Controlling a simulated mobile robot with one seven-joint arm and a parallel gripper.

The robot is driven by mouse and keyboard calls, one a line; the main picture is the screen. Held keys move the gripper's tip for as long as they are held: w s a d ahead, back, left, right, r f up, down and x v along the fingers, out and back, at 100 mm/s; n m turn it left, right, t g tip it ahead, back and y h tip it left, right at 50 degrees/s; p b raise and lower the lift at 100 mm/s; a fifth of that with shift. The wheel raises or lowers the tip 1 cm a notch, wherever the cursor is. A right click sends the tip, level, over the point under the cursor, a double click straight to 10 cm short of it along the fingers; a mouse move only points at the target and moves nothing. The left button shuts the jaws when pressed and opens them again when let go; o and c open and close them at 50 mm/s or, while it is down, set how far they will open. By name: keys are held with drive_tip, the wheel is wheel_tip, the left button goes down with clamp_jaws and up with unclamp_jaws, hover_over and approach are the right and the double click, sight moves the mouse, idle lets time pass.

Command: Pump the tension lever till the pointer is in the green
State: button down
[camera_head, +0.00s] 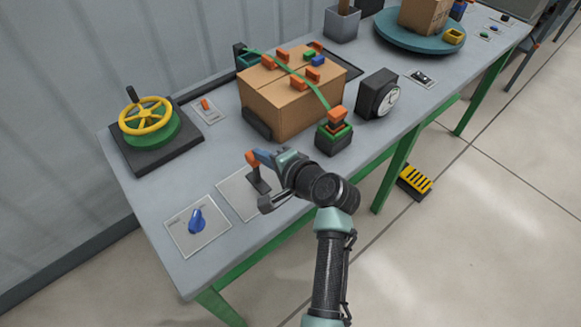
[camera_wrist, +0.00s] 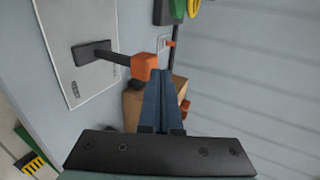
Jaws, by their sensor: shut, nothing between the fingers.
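A lever with an orange knob (camera_head: 252,158) and a black stem stands on a pale plate (camera_head: 234,194) at the table's near side. In the wrist view the knob (camera_wrist: 145,66) is left of my fingertips, close beside or touching them; I cannot tell which. My gripper (camera_head: 263,157) is shut and empty, its blue fingers (camera_wrist: 162,84) together. A black gauge with a white dial (camera_head: 386,99) stands right of the strapped box; its pointer and any green zone are too small to read.
A cardboard box (camera_head: 284,112) with a green strap and orange clips stands behind the lever. An orange-topped block (camera_head: 335,130) is before it. A blue knob (camera_head: 196,221) and a yellow handwheel (camera_head: 146,116) are to the left. A yellow pedal (camera_head: 415,179) is on the floor.

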sight(258, 162)
drive_tip(key=v, duration=0.7)
drive_tip(key=shift+r, duration=0.25)
drive_tip(key=shift+s+d, duration=0.1)
drive_tip(key=shift+d, duration=0.05)
drive_tip(key=shift+f+b, duration=0.1)
drive_tip(key=shift+b, duration=0.25)
idle(0.7)
drive_tip(key=s+d+f+t+y+b, duration=0.3)
drive_tip(key=s+f+b, duration=0.3)
drive_tip(key=b, duration=0.8)
drive_tip(key=shift+s+d+f+t+b, duration=0.3)
drive_tip(key=shift+d+f+t, duration=0.2)
drive_tip(key=shift+d+f, duration=0.3)
drive_tip(key=shift+w, duration=0.1)
drive_tip(key=p+x, duration=0.1)
drive_tip(key=x, duration=1.3)
drive_tip(key=shift+r, duration=0.1)
